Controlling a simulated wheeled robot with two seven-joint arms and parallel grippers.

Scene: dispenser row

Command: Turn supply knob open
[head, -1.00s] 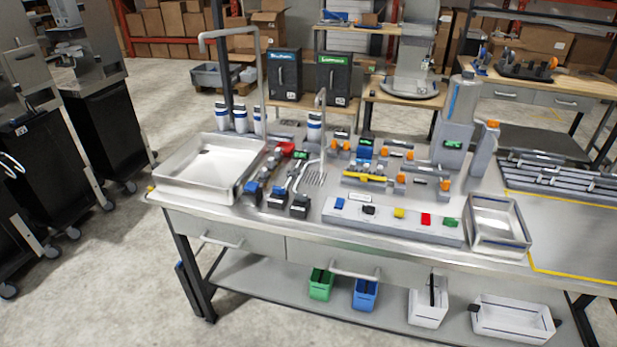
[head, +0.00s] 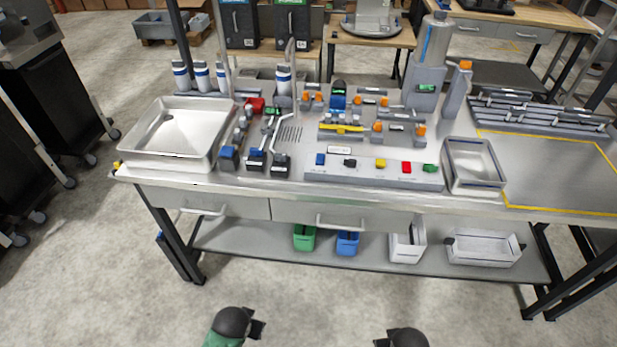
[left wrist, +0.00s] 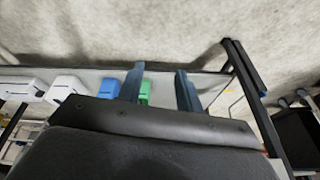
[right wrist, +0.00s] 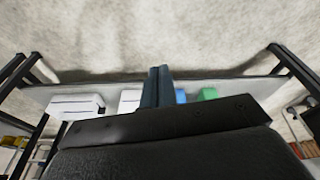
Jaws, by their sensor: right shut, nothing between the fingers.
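The bench carries several knob-like parts, and I cannot tell which one is the supply knob. Orange knobs (head: 419,131) sit on the grey fittings at the bench's middle. Blue and black blocks, among them a blue block (head: 229,154), stand at the front beside the sink. A red part (head: 255,104) is behind them. My left gripper (head: 258,328) is low in front of the bench; in the left wrist view its fingers (left wrist: 160,88) are apart and empty. My right gripper (head: 381,343) is also low in front; in the right wrist view its fingers (right wrist: 157,85) are together, empty.
A white sink tray (head: 143,160) is at the bench's left, a smaller metal tray (head: 474,184) at the right. A grey panel with coloured buttons (head: 330,178) lies at the front edge. Bins, including a green bin (head: 304,238), stand on the lower shelf. Floor in front is clear.

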